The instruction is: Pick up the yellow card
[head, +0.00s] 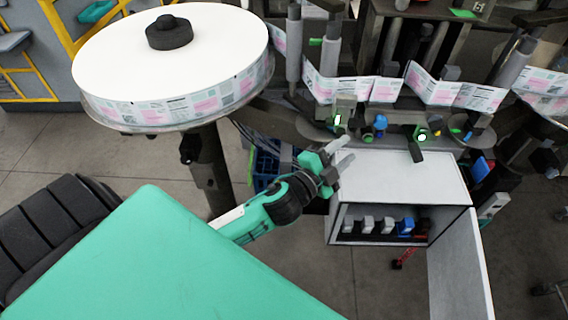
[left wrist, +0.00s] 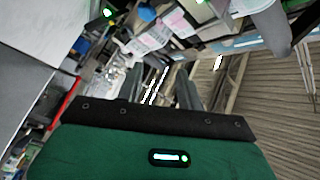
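I cannot make out a yellow card for certain in either view. My left gripper (head: 341,153) is at the left edge of the white cabinet top, just in front of the labeller's row of knobs. Its two grey fingers are apart with nothing between them. The fingers also show apart in the left wrist view (left wrist: 158,86), pointing away over the green gripper body. My right gripper is in neither view.
The white cabinet (head: 400,178) has an open front with several small grey and blue items inside. A large white reel (head: 215,50) stands at the left. A printed label strip (head: 433,86) runs across the machine behind. A blue crate (head: 265,168) is low behind my left arm.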

